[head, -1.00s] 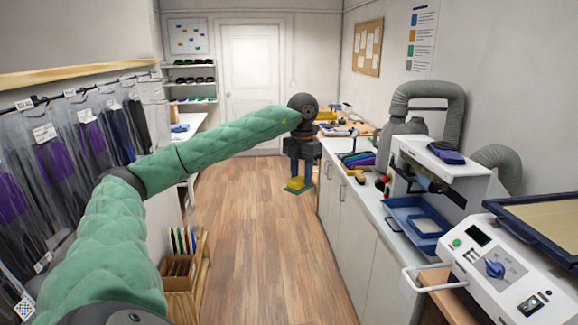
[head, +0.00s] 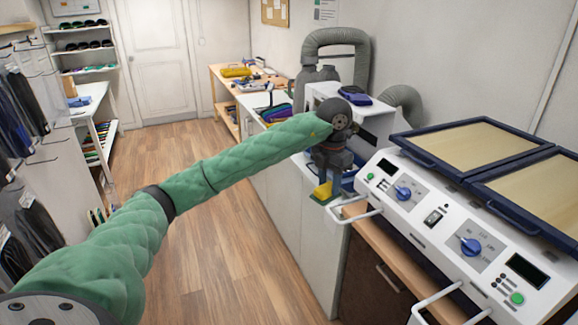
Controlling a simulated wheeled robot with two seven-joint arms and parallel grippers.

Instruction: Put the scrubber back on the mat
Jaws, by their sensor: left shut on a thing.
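My left gripper (head: 326,176) points down at the end of the green-sleeved arm, right of the picture's middle. It is shut on the scrubber (head: 322,191), a small yellow block with a green underside. My right gripper is out of view.
A white machine with knobs (head: 436,217) and blue-framed panels (head: 474,147) fills the right. A grey hose (head: 337,38) and a dark blue object (head: 355,95) are behind the gripper. A wooden bench (head: 238,83) stands further back. The wood floor (head: 235,240) at centre-left is clear.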

